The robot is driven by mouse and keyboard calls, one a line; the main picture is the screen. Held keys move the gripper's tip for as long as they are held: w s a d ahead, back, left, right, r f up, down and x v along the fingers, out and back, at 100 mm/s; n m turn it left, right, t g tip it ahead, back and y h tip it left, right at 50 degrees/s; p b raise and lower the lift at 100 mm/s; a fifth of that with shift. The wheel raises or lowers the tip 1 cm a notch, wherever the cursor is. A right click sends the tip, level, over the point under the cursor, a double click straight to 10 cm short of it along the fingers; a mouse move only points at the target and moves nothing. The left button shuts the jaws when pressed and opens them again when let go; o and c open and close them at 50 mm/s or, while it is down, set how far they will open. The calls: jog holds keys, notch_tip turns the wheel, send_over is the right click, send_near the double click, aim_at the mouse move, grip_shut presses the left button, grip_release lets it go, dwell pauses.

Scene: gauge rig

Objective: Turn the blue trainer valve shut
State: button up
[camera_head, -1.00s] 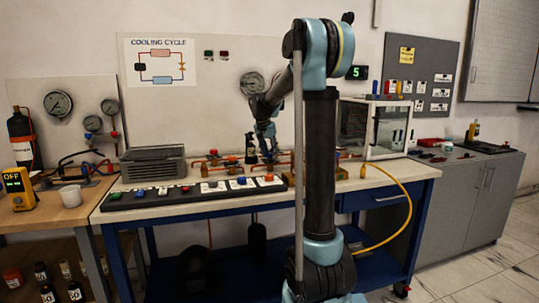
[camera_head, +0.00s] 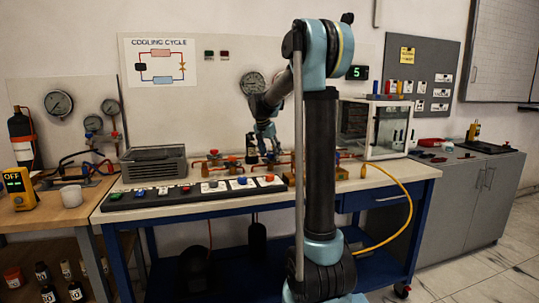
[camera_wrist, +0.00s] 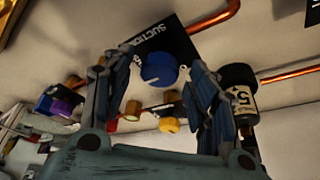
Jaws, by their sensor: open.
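A round blue valve knob (camera_wrist: 158,70) shows in the wrist view beside a black SUCTION label (camera_wrist: 168,42). My gripper (camera_wrist: 164,63) is open, with one finger on each side of the knob. Gaps show between the knob and both fingers, so it is not gripped. I cannot tell how far the knob is turned. In the head view my gripper (camera_head: 268,148) hangs over the copper pipework at the back of the bench, and I cannot make out this knob there.
A dark bottle (camera_wrist: 240,95) stands close by the right finger. A copper pipe (camera_wrist: 212,16) runs behind the label. Yellow fittings (camera_wrist: 170,125) show below the knob. A control strip (camera_head: 190,193) lies along the bench front, and a clear-sided case (camera_head: 375,128) stands right.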

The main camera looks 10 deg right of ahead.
jog(key=v, duration=1.2)
jog(key=s+d+f+n, duration=0.1)
jog(key=s+d+f, duration=0.1)
jog(key=s, duration=0.5)
jog(key=s+d+f+n, duration=0.1)
jog(key=s+d+f, duration=0.1)
jog(key=s, duration=0.4)
jog(key=s+d+f+n+y, duration=0.1)
jog(key=s+f+n, duration=0.1)
jog(key=s+f, duration=1)
jog(key=s+d+f+n+g+y, duration=0.1)
jog(key=s+f+n, duration=0.2)
jog(key=s+f, duration=0.9)
jog(key=s, duration=0.6)
jog(key=shift+f+n+y, duration=0.2)
jog(key=shift+n+y, duration=0.1)
